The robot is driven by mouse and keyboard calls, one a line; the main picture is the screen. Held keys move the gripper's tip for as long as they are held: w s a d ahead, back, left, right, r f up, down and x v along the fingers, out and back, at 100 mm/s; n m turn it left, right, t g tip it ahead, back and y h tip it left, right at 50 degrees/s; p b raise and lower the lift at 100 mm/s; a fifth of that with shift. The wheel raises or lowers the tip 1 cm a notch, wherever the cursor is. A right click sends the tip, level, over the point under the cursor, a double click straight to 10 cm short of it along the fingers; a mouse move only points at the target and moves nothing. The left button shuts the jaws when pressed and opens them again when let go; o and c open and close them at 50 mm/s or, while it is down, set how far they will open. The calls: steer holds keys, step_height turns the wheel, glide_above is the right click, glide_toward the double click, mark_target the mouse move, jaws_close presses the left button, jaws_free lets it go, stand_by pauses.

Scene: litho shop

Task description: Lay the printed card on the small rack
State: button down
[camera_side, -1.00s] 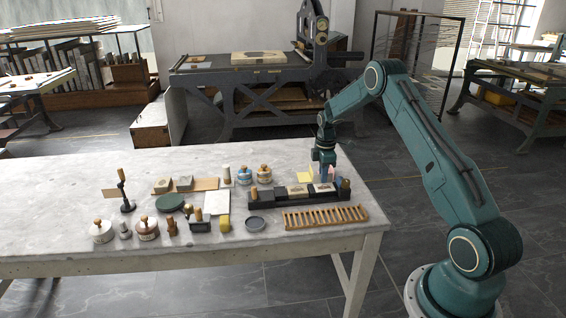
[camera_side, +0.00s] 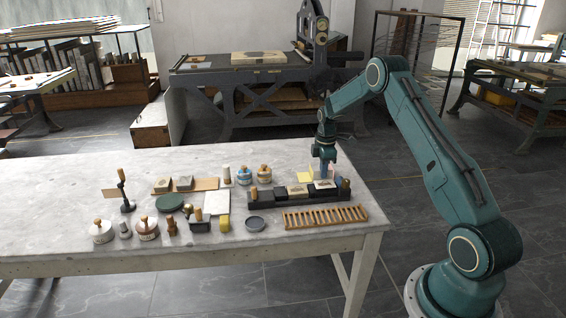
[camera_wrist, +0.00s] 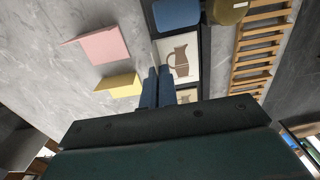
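The printed card (camera_wrist: 180,61), pale with a brown jug print, lies in a long black holder (camera_side: 262,203); in the side view the card (camera_side: 324,185) is at the holder's right part. My gripper (camera_wrist: 159,72) points down at the card's edge; in the side view my gripper (camera_side: 322,175) is just above and behind the card. Its two blue fingers are a narrow gap apart, and no card shows clearly between them. The small wooden slatted rack (camera_side: 325,216) lies empty in front of the holder; it also shows in the wrist view (camera_wrist: 262,50).
Another printed piece (camera_side: 297,190) sits left of the card in the holder. A pink sheet (camera_wrist: 104,45) and a yellow one (camera_wrist: 120,85) stand close behind. Jars and tools crowd the table's middle.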

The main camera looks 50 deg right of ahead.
mark_target(322, 182)
steer(key=shift+r, duration=1.75)
steer(key=shift+s+a+r, duration=0.1)
steer(key=shift+s+a, duration=0.2)
steer(key=shift+a, duration=0.45)
steer(key=s+a, duration=0.6)
steer(key=a, duration=0.3)
steer(key=shift+a+r, duration=0.2)
steer(key=shift+a, duration=0.15)
steer(key=shift+s+f, duration=0.1)
steer(key=shift+f, duration=0.1)
steer(key=shift+f, duration=3)
steer(key=shift+f, duration=0.25)
